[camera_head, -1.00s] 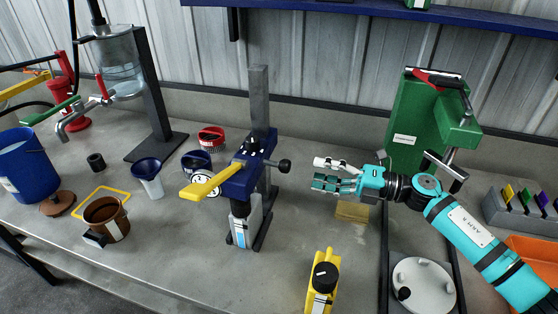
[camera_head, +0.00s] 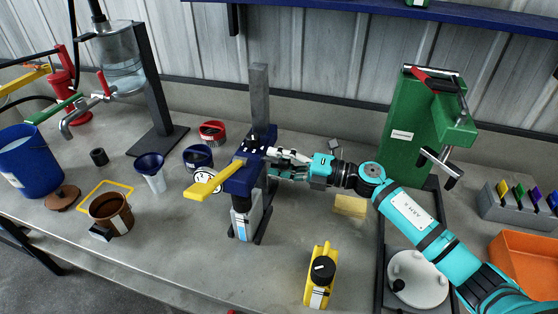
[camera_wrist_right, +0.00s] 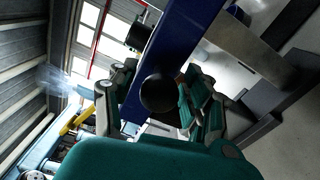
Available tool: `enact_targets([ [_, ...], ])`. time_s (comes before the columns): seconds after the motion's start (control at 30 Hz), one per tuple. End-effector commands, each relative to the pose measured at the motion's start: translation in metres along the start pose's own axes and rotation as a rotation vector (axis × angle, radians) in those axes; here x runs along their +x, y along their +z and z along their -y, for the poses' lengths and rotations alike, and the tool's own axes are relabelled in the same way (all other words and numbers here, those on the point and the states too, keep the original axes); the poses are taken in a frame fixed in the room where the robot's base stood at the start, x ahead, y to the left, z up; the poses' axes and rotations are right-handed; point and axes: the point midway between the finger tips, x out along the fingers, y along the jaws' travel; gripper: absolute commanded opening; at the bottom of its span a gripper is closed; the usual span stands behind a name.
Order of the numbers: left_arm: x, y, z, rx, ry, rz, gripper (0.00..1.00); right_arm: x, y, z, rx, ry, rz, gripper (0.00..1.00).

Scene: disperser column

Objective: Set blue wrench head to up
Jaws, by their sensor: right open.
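The blue head (camera_head: 240,183) with a yellow lever (camera_head: 212,183) sits low on an upright grey column (camera_head: 259,100); it also shows as a blue block in the right wrist view (camera_wrist_right: 172,50). A white-and-blue container (camera_head: 246,222) stands below it. My right gripper (camera_head: 274,163) is open at the right side of the head. In the right wrist view, a round black knob (camera_wrist_right: 158,92) on the head lies between its spread fingers; I cannot tell whether they touch it. The gripper hides the knob in the head view. My left gripper is out of view.
A yellow container (camera_head: 320,275) stands in front and a yellow block (camera_head: 350,205) lies below my right arm. A green machine (camera_head: 408,140) stands behind the arm. Funnels, cups and a blue bucket (camera_head: 28,165) are to the left.

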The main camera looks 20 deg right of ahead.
Motion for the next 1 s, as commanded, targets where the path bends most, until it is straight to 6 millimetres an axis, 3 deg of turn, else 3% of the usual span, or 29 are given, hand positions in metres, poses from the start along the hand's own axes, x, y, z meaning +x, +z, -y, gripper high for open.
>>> enact_targets([
  [0.03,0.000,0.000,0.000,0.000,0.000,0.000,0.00,0.000,0.000,0.000,0.000,0.000,0.000,0.41],
  [0.37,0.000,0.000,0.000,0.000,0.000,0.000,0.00,0.000,0.000,0.000,0.000,0.000,0.000,0.00],
  [0.77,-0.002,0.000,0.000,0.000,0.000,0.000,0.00,-0.001,0.000,-0.002,0.000,-0.001,0.000,0.00],
  [0.87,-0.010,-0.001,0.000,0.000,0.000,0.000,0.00,-0.001,0.003,-0.012,-0.002,-0.001,0.000,0.00],
  [1.0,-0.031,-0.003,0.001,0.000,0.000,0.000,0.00,-0.001,0.009,-0.040,-0.003,0.000,0.000,0.00],
])
